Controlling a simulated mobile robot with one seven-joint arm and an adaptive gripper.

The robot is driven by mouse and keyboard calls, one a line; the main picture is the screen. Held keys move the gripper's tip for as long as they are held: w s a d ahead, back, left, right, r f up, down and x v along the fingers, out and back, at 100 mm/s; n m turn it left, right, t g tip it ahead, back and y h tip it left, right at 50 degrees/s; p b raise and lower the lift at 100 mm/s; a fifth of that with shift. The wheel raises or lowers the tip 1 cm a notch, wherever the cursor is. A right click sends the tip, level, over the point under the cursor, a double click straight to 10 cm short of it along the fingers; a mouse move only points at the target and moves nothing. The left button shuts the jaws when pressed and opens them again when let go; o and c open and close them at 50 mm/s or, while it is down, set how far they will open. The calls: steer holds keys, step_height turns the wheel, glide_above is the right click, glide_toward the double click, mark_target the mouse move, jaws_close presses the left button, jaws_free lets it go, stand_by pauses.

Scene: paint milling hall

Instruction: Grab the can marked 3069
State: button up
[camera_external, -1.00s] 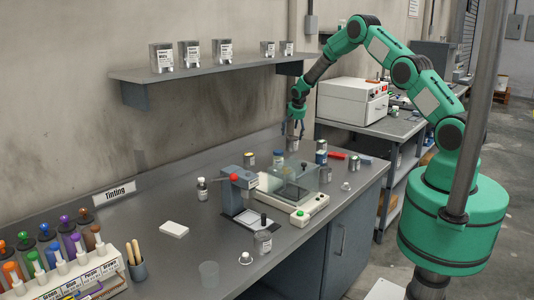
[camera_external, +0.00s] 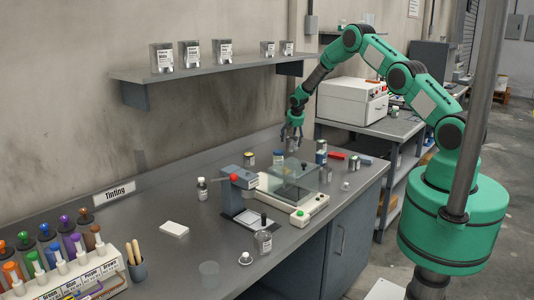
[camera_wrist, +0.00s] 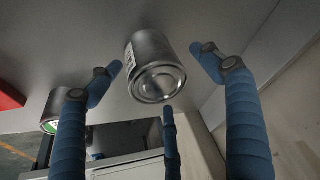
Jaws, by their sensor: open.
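A bare metal can (camera_wrist: 155,70) with a white label on its left side lies between the blue fingers of my gripper (camera_wrist: 158,80) in the wrist view. The label is too small and turned away to read, so I cannot tell if it says 3069. The fingers are spread around the can with gaps on the sides. In the external view my gripper (camera_external: 291,132) is low over the back of the bench, open, at a grey can (camera_external: 292,146) that it partly hides.
A clear-covered device (camera_external: 293,180) stands in front. A red object (camera_external: 338,155) lies to the right. Several labelled cans stand on the wall shelf (camera_external: 215,71).

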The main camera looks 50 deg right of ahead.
steer(key=shift+c, duration=0.2)
steer(key=c, duration=1.6)
steer(key=shift+r, duration=0.15)
steer(key=shift+r, duration=0.8)
step_height(320, 180, up, 2)
steer(key=s+a, duration=0.1)
steer(key=s, duration=0.4)
steer(key=s+a+b, duration=0.1)
steer(key=s+a, duration=0.1)
steer(key=s, duration=0.3)
steer(key=s+a+r, duration=0.1)
steer(key=s+a, duration=0.1)
steer(key=s, duration=0.3)
steer(key=shift+a+b, duration=0.1)
steer(key=shift+b, duration=0.2)
